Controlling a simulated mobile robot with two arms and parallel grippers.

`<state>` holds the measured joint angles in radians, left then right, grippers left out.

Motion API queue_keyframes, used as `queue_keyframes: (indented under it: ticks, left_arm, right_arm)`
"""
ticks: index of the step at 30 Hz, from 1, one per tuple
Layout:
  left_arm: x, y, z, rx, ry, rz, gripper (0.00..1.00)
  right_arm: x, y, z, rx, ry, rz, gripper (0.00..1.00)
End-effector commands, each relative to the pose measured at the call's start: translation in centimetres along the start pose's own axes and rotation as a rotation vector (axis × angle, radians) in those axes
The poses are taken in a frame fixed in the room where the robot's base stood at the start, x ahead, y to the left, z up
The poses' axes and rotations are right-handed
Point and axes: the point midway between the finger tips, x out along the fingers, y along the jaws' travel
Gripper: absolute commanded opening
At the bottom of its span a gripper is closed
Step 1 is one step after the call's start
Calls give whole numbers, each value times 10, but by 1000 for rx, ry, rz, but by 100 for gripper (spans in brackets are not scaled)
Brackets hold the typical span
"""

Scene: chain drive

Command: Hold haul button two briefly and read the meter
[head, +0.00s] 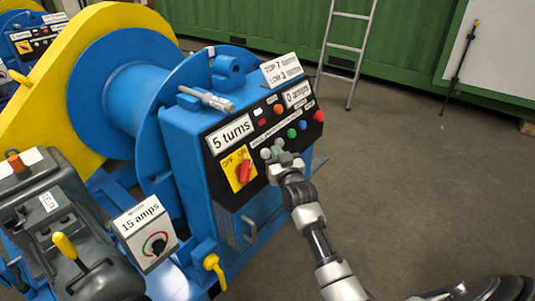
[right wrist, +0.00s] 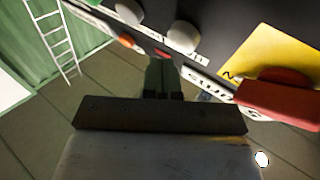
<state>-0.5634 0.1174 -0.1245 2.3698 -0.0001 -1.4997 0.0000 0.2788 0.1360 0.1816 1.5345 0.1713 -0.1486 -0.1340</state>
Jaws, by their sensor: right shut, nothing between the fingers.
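The blue winch's control panel (head: 265,125) carries a row of round buttons, including white (head: 265,153), green (head: 292,133), blue (head: 302,125) and red (head: 319,116). Their labels are too small to read, so I cannot tell which is haul button two. The panel meter (head: 297,94) reads 0 amps. My right gripper (head: 283,158) is shut and empty at the lower button row, partly covering it. In the right wrist view its fingertips (right wrist: 163,95) are close to the panel below a white button (right wrist: 183,36). I cannot tell whether they touch a button. My left gripper is out of view.
A "5 turns" display (head: 230,133) and a red switch (head: 244,171) on a yellow OFF/ON plate sit left of the gripper. A "15 amps" box (head: 147,232) stands lower left.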

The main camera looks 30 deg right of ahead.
Motion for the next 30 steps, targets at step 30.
queue_keyframes:
  ticks: [30]
  left_arm:
    - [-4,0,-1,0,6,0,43]
  right_arm:
    - [6,-4,4,0,0,0,0]
